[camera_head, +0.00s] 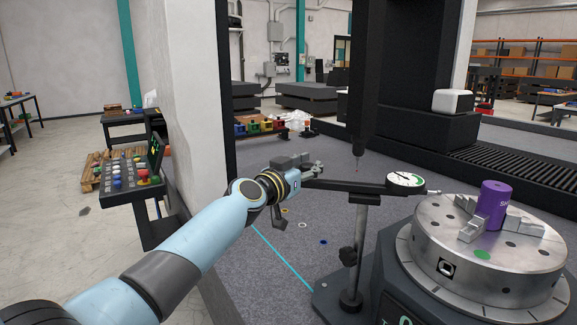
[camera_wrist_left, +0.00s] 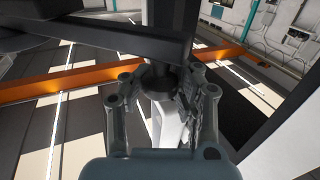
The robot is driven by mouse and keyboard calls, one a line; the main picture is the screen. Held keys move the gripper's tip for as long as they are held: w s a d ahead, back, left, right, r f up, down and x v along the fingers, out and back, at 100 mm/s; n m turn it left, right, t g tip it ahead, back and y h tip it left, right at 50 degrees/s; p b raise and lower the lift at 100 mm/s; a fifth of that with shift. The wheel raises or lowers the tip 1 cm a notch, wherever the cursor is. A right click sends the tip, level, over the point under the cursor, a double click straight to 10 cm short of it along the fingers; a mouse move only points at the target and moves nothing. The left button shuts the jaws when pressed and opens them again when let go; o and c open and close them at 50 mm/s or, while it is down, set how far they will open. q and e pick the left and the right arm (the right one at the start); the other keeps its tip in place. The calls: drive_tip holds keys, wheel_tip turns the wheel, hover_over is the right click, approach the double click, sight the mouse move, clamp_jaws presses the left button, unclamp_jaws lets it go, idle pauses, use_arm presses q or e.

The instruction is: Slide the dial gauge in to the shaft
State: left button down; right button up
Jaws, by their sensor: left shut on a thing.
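The dial gauge (camera_head: 406,180), with a round white face, sits at the right end of a dark horizontal bar (camera_head: 345,186) carried by a grey upright post (camera_head: 357,250). Its thin tip points right toward the purple shaft (camera_head: 491,208), with a visible gap between. The shaft stands upright in the jaws of a round metal chuck (camera_head: 480,248). My left gripper (camera_head: 306,170) is at the bar's left end, shut on the gauge's bar end. In the left wrist view its fingers (camera_wrist_left: 160,85) close around a dark round part below a dark bar; the exact contact is partly hidden. My right gripper is out of view.
A dark vertical probe column (camera_head: 364,85) hangs behind the bar. The post stands on a dark base beside the chuck. A button panel (camera_head: 130,175) stands to the left.

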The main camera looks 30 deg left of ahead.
sight(351, 183)
use_arm(q)
drive_tip(key=d, duration=0.3)
drive_tip(key=w+d, duration=0.1)
drive_tip(key=d, duration=0.1)
drive_tip(key=w+d, duration=0.1)
drive_tip(key=d, duration=0.2)
drive_tip(key=shift+d+f+b, duration=0.3)
drive_tip(key=shift+f, duration=0.05)
drive_tip(key=shift+d, duration=0.45)
drive_tip(key=shift+f, duration=0.1)
drive_tip(key=c, duration=1.4)
unclamp_jaws()
drive_tip(key=o, duration=0.4)
drive_tip(key=shift+s+d+r, duration=0.1)
drive_tip(key=shift+d+r, duration=0.05)
drive_tip(key=shift+r, duration=0.2)
